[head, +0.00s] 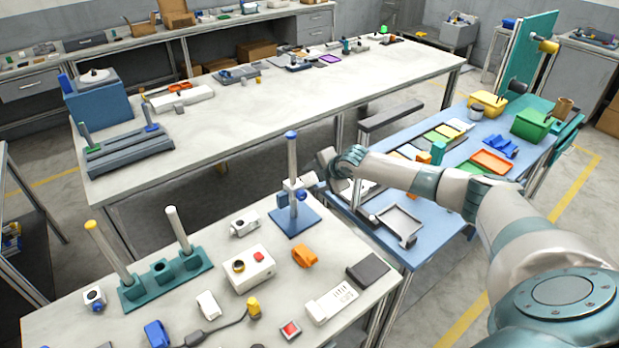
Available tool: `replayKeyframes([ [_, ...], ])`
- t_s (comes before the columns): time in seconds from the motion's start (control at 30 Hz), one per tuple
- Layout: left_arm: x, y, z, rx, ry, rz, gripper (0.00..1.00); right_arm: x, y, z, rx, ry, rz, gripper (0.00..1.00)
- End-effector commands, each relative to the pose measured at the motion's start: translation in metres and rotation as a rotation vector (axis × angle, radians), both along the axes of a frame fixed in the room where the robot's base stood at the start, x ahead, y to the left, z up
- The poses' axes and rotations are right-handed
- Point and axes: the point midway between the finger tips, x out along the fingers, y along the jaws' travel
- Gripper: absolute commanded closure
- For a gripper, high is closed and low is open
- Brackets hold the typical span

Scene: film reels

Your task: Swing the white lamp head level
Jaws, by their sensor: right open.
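A stand with a blue square base (295,220) and an upright grey post (292,155) with a blue cap is on the near pale table. A small white part with blue pieces (290,186), which looks like the lamp head, sits partway up the post. Its tilt is too small to tell. My right arm reaches in from the right, and its gripper (316,178) is open just right of the post, close to the white part. The wrist partly hides the fingers, and I cannot tell whether they touch the part. My left gripper is not in view.
A white box with a red button (248,270), an orange part (305,256), a dark block (368,269) and a teal rack with posts (166,272) share the near table. A blue table (405,252) with trays is at right. A long pale table (270,110) is behind.

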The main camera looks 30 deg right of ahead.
Motion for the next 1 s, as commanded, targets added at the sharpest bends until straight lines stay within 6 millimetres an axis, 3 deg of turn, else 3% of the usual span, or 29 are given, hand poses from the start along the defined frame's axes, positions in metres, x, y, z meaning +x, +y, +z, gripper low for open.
replayKeyframes([
  [0.3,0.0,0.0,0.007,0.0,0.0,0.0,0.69,0.02,0.001,-0.02,0.001,0.001,-0.001,0.47],
  [0.77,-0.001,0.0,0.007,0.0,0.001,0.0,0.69,0.024,0.002,-0.024,0.0,0.0,0.0,0.47],
  [0.93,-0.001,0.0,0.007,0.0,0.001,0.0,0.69,0.024,0.002,-0.024,0.0,0.0,0.0,0.85],
  [1.0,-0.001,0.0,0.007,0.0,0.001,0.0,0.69,0.024,0.002,-0.024,0.0,0.0,0.0,0.88],
])
